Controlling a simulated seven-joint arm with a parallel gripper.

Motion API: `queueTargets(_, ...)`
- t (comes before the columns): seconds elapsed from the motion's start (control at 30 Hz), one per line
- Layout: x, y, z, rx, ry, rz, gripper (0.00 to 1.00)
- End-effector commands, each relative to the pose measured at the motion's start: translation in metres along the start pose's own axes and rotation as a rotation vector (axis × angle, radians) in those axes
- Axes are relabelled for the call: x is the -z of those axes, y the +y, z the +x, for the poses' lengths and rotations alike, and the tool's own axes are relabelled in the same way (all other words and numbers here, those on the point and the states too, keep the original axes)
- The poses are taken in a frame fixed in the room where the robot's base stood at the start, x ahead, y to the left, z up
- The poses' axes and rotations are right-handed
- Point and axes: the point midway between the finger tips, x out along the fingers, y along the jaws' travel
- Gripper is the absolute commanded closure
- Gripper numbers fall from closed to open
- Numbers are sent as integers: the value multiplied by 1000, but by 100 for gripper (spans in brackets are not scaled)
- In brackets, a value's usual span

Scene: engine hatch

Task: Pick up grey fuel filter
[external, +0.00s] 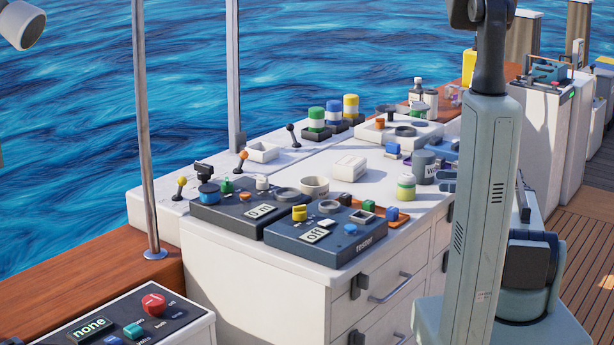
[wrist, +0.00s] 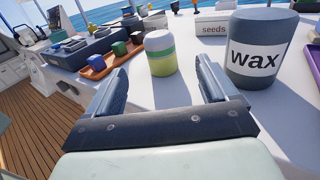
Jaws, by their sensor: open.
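I cannot tell for sure which thing is the grey fuel filter; none is labelled so. A dark grey cylinder marked "wax" (external: 424,167) stands upright on the white counter; it is large at right in the wrist view (wrist: 262,30). A white jar with a yellow-green lower part (external: 406,190) stands to its left; in the wrist view the jar (wrist: 161,54) shows ahead between my fingers. My gripper (wrist: 162,72) is open and holds nothing. In the external view its fingers (external: 447,181) show just right of the wax cylinder, the rest hidden behind my arm.
An orange tray (external: 392,215) with small blocks and a tester box (external: 325,233) lie left of the jar. A white seeds box (wrist: 213,25) stands behind. Several levers, rings and colored jars crowd the counter (external: 310,172). Wooden deck (wrist: 40,125) lies beyond the counter's edge.

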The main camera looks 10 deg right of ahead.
Motion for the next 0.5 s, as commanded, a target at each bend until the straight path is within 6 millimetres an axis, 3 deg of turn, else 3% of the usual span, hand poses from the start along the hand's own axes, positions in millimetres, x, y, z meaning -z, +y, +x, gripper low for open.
queueTargets(0.3, 0, 0, 48, -1, 2, -1, 14)
queueTargets(0.5, 0, 0, 66, 1, 2, -1, 14)
